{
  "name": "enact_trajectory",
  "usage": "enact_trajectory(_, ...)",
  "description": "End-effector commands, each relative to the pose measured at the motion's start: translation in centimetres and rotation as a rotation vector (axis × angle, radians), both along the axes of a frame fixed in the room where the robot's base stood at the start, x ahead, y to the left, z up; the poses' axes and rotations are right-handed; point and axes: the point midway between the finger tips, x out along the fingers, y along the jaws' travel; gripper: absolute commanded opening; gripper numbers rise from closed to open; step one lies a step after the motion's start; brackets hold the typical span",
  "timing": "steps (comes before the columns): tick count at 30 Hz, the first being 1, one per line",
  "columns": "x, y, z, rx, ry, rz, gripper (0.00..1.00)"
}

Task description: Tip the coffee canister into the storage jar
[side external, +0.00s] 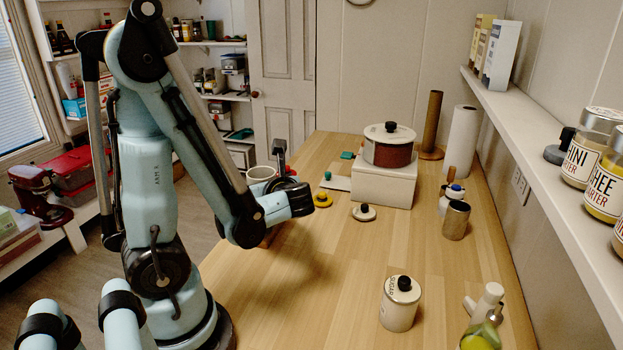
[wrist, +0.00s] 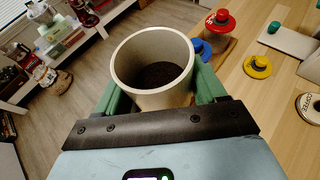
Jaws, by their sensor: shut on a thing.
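In the wrist view, my gripper (wrist: 153,92) is shut on a cream, open-topped canister (wrist: 125,62), with its green fingers on either side. Dark coffee (wrist: 162,76) lies in the bottom of it. In the side view, the canister's pale rim (side external: 261,172) shows behind my arm, near my gripper (side external: 275,180), at the table's left edge. A clear jar with a red lid (wrist: 220,22) stands just beyond the canister in the wrist view; I cannot tell whether it is the storage jar. A pale lid with a dark knob (side external: 364,212) lies on the table.
A yellow lid (side external: 323,199) lies near a white board (side external: 337,182). A blue lid (wrist: 201,48) is close beside the held canister. A red pot (side external: 388,153) sits on a white block. A sugar canister (side external: 399,312) stands at the front. The middle of the table is clear.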

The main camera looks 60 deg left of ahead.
Motion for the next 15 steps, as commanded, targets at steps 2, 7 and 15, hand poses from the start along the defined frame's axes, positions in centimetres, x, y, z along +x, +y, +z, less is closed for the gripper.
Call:
enact_trajectory(2,-0.01,-0.04,0.11,-0.018,-0.005,0.001,0.29)
enact_trajectory(7,0.01,-0.28,0.28,-0.087,-0.024,0.002,0.29)
enact_trajectory(15,0.14,-0.74,0.54,-0.231,-0.062,0.004,0.29)
